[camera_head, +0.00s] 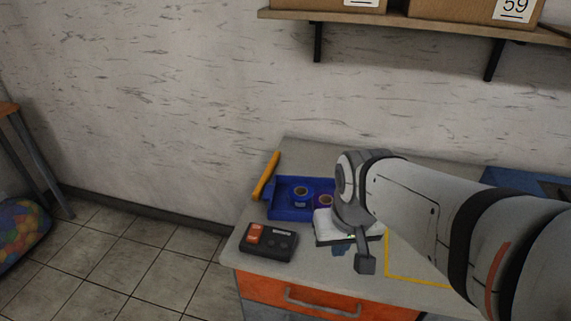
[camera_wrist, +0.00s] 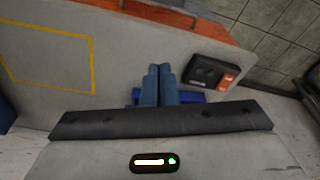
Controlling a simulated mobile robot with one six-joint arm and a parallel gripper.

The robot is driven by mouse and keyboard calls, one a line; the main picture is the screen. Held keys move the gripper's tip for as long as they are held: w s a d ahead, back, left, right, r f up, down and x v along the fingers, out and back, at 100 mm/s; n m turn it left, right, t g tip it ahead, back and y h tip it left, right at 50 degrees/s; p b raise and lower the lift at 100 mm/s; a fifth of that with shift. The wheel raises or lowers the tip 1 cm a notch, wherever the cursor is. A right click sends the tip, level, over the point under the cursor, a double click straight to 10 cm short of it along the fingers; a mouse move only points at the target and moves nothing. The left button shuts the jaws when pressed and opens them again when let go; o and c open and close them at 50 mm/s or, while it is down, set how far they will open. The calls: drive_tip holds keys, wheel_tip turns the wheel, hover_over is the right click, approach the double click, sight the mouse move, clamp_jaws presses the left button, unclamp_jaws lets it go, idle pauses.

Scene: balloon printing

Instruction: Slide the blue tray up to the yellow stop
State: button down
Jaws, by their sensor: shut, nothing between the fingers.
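The blue tray (camera_head: 288,213) lies on the grey worktop with round blue items (camera_head: 301,195) in it. Its right part is hidden by my arm. The yellow stop (camera_head: 266,175) is a slanted bar at the tray's left, by the worktop's left edge. The tray's left side is close to the bar; I cannot tell whether they touch. My gripper (camera_wrist: 160,71) is shut and empty, its blue fingertips together. In the head view, it is at the tray's front right. In the wrist view, parts of the blue tray (camera_wrist: 190,97) show beside the fingers.
A black device with an orange panel (camera_head: 268,243) lies at the worktop's front left, near the tray. A yellow outline (camera_head: 420,280) marks the worktop to the right. An orange drawer (camera_head: 300,292) is below the front edge. A shelf (camera_head: 420,22) with boxes hangs above.

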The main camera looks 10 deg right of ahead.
sight(304, 210)
drive_tip(key=w+a+f+m+g+p, duration=0.15)
drive_tip(key=w+f, duration=0.25)
drive_tip(key=w, duration=0.6)
drive_tip(key=w+a+f+m+g+p, duration=0.15)
drive_tip(key=w+f, duration=0.25)
drive_tip(key=w, duration=0.5)
drive_tip(key=shift+n+t, duration=0.3)
wheel_tip(304, 210, down, 10)
drive_tip(key=shift+w+r+b, duration=0.1)
drive_tip(key=shift+b, duration=0.3)
drive_tip(key=w, duration=0.3)
drive_tip(key=shift+w+d+r+p, duration=0.15)
drive_tip(key=shift+w+d+p, duration=0.1)
drive_tip(key=shift+d+p, duration=0.15)
drive_tip(key=shift+w, duration=0.25)
drive_tip(key=shift+w+d, duration=0.25)
drive_tip(key=shift+w, duration=0.65)
drive_tip(key=shift+w+d, duration=0.2)
drive_tip(key=shift+w, duration=0.7)
drive_tip(key=shift+s, duration=0.1)
